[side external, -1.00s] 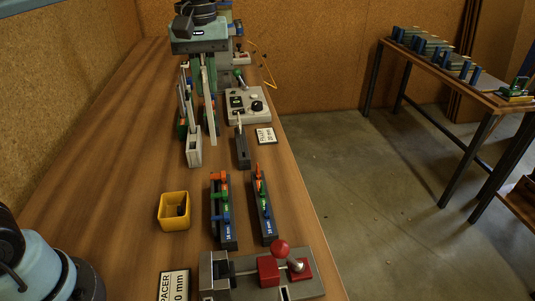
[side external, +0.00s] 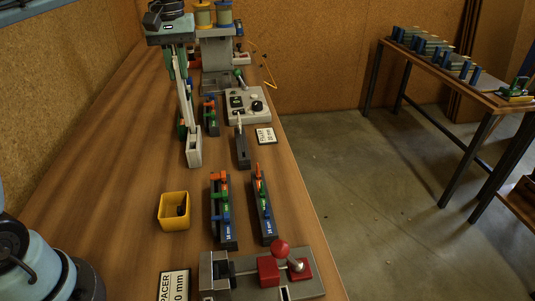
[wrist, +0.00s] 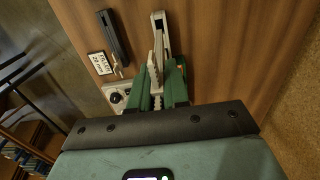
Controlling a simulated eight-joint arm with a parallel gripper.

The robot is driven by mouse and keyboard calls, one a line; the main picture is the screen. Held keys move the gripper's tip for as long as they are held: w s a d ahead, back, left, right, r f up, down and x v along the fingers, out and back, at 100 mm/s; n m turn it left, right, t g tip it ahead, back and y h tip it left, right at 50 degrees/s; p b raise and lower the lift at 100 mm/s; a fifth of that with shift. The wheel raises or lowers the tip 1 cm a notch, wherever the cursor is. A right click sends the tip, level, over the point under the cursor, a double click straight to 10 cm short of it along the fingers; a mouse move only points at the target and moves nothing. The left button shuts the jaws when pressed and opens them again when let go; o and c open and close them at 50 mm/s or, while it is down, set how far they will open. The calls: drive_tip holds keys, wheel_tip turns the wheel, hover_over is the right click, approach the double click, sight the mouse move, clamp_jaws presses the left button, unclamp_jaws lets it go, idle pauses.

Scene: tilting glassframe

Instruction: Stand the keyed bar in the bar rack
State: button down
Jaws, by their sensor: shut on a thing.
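My gripper (wrist: 158,95) has green fingers and is shut on the keyed bar (wrist: 156,68), a pale grey bar with a notched edge. In the side external view the keyed bar (side external: 183,85) hangs long and slightly tilted below my wrist. A pale grey upright holder, seemingly the bar rack (side external: 194,150), stands on the bench below; it also shows in the wrist view (wrist: 160,22), just beyond the bar. The bar's lower end overlaps the rack in both views, so I cannot tell if it is inside. My fingertips are hard to make out in the side view.
A dark grey block (side external: 242,150) with a white label (side external: 265,136) stands right of the rack. A grey control box (side external: 247,105) is behind it. A yellow bin (side external: 173,211), two clip holders and a red-knobbed fixture (side external: 268,270) are nearer. The bench's left side is clear.

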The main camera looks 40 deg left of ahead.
hover_over(186, 112)
drive_tip(key=a, duration=0.1)
drive_tip(key=shift+w+f, duration=0.2)
drive_tip(key=shift+f, duration=1.15)
drive_tip(key=shift+w+f, duration=0.15)
drive_tip(key=shift+f, duration=4.25)
drive_tip(key=c, duration=1)
unclamp_jaws()
drive_tip(key=shift+c, duration=0.2)
drive_tip(key=shift+r, duration=0.1)
wheel_tip(186, 112, up, 12)
